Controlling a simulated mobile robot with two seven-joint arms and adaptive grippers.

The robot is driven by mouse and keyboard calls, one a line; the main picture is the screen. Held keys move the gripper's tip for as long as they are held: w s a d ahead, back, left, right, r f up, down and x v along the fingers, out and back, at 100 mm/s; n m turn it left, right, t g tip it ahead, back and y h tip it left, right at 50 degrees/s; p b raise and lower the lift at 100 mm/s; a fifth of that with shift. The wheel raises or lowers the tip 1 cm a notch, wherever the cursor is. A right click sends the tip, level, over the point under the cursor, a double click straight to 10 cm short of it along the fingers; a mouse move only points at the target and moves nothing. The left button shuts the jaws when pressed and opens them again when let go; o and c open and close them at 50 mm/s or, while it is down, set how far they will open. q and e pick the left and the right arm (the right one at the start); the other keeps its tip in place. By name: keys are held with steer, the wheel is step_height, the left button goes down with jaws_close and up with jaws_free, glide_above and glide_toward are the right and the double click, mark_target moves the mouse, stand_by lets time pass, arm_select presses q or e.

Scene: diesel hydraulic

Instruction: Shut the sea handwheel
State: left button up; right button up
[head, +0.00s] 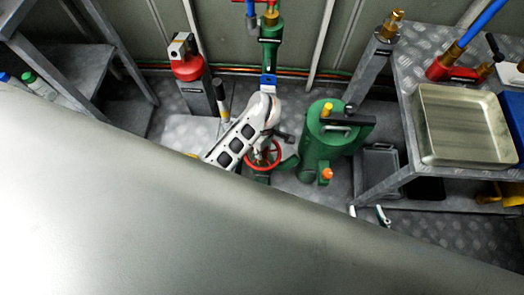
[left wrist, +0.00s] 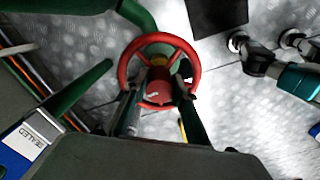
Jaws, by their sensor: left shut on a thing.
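The red sea handwheel (head: 276,156) is low near the floor, left of the green tank. It fills the middle of the left wrist view (left wrist: 160,38) as a red ring with a hub. My left gripper (head: 266,152) reaches down onto it from above. In the left wrist view, the two dark fingers of my left gripper (left wrist: 164,86) lie across the near part of the wheel, one on each side of the hub, and are shut on it. The arm and fingers hide part of the rim.
A green tank (head: 320,150) stands close right of the wheel. A red-topped grey post (head: 190,65) stands behind left. A metal bench with a tray (head: 467,155) is at right. A large grey surface (head: 150,220) covers the front left. A blue tag (left wrist: 22,142) reads "SEALED".

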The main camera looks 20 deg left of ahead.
arm_select(q)
steer(key=m, duration=0.5)
steer(key=a+f+m, duration=0.1)
steer(key=m, duration=0.1)
steer(key=shift+s+m, duration=0.25)
steer(key=shift+m, duration=0.05)
steer(key=m, duration=0.4)
steer(key=shift+m, duration=0.3)
steer(key=shift+d+m, duration=0.15)
steer(key=shift+m, duration=0.35)
steer(key=shift+d, duration=0.1)
steer(key=o, duration=1)
steer(key=shift+w, duration=0.1)
steer(key=shift+w+d+r, duration=0.1)
steer(key=shift+d+r, duration=0.05)
steer(key=shift+r, duration=0.05)
